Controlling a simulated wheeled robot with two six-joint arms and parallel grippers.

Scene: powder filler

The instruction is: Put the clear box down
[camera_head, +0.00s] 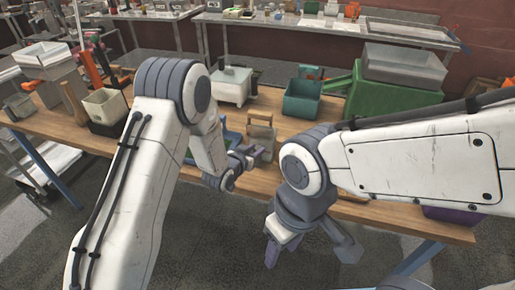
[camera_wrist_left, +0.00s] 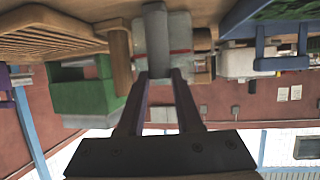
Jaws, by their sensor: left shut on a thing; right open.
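The clear box (camera_wrist_left: 150,38) shows as a pale, see-through greyish block just beyond the fingertips of my left gripper (camera_wrist_left: 160,80) in the left wrist view. My left gripper is shut on it. In the head view my left gripper (camera_head: 246,160) is low over the front part of the wooden table, and the box (camera_head: 264,138) looks tan there, beside the fingers. I cannot tell whether its base touches the table. My right gripper (camera_head: 312,250) is open and empty, in front of the table edge above the dark floor.
A teal bin (camera_head: 302,99) and a green case (camera_head: 385,98) with a grey translucent tray (camera_head: 403,66) on top stand behind to the right. A white device (camera_head: 231,87) stands behind. A cream bin (camera_head: 105,106) is at left. Some bare wood (camera_head: 330,112) lies around.

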